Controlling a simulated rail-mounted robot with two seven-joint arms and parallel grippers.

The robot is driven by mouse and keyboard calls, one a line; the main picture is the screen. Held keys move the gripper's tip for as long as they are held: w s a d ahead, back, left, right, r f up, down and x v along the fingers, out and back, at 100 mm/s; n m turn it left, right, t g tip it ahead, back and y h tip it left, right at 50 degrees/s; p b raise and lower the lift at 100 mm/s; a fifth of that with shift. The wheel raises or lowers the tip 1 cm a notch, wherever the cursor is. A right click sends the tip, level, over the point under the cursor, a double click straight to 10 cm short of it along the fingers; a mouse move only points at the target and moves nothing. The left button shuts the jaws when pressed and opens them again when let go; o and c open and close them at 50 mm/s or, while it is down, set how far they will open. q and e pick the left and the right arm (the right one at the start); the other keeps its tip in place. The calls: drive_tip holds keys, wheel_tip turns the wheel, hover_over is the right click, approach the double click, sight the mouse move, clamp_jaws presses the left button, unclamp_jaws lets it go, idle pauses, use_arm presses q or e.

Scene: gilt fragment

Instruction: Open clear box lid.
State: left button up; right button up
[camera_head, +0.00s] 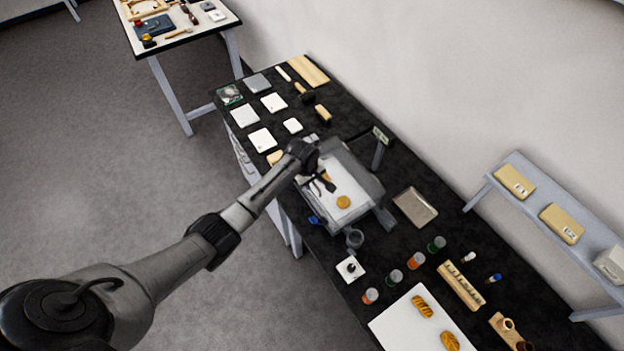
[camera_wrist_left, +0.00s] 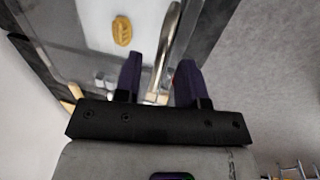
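The clear box (camera_head: 371,187) stands on the black table, with see-through walls and a white floor inside. A round gold piece (camera_head: 343,202) lies in it; it also shows in the left wrist view (camera_wrist_left: 122,30). My left gripper (camera_head: 321,184) is over the near left side of the box. In the left wrist view its two dark fingers (camera_wrist_left: 158,84) are apart. A curved, shiny handle-like bar (camera_wrist_left: 167,45) runs up from between them; I cannot tell whether they touch it. The lid's edges are hard to make out. My right gripper is not in view.
A grey shelf (camera_head: 585,235) stands at right. Open floor (camera_head: 120,190) lies at left.

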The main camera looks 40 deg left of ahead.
use_arm(q)
clamp_jaws()
idle(0.3)
idle(0.3)
